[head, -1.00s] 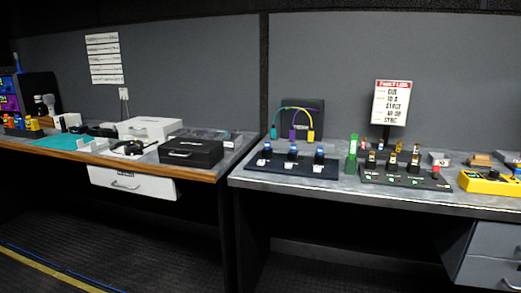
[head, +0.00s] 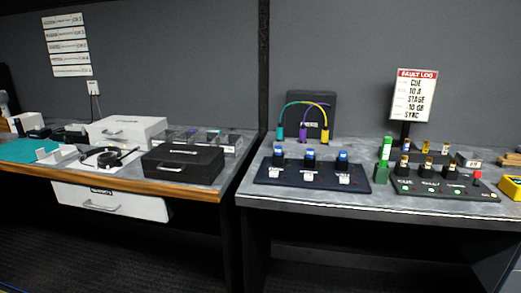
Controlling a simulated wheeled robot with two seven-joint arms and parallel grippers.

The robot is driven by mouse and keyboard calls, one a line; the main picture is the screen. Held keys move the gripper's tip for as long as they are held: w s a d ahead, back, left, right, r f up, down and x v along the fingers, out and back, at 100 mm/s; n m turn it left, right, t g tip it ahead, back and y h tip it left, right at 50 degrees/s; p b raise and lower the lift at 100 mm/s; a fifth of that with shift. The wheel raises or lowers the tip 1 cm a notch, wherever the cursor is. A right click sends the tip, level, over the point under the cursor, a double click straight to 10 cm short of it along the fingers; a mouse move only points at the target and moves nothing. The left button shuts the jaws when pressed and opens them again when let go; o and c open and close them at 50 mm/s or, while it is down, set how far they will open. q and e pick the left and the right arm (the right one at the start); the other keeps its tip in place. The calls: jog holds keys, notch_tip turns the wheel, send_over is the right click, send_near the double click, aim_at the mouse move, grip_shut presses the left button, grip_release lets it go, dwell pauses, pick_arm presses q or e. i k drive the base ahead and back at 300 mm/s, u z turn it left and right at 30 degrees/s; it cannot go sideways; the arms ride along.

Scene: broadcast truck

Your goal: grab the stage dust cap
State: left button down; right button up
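No cap with a readable stage label shows. A dark panel (head: 318,182) on the right bench carries three upright fittings with blue tops: left (head: 279,151), middle (head: 310,154) and right (head: 343,155). Each has a small white label in front, too small to read. A second black panel (head: 487,194) to its right carries several upright dark fittings with amber and white parts, such as the one at its left (head: 404,163). I cannot tell which part is the stage dust cap. Neither of my grippers is in view.
A fault log sign (head: 414,96) stands behind the second panel. A black box with coloured cables (head: 324,118) stands behind the first. A green device (head: 383,161) stands between the panels. The left bench holds a black case (head: 183,165) and a white case (head: 127,132). A gap separates the benches.

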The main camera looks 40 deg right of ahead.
aim_at(310, 151)
jog(key=z, duration=0.25)
jog(key=i, duration=0.95)
jog(key=z, duration=0.6)
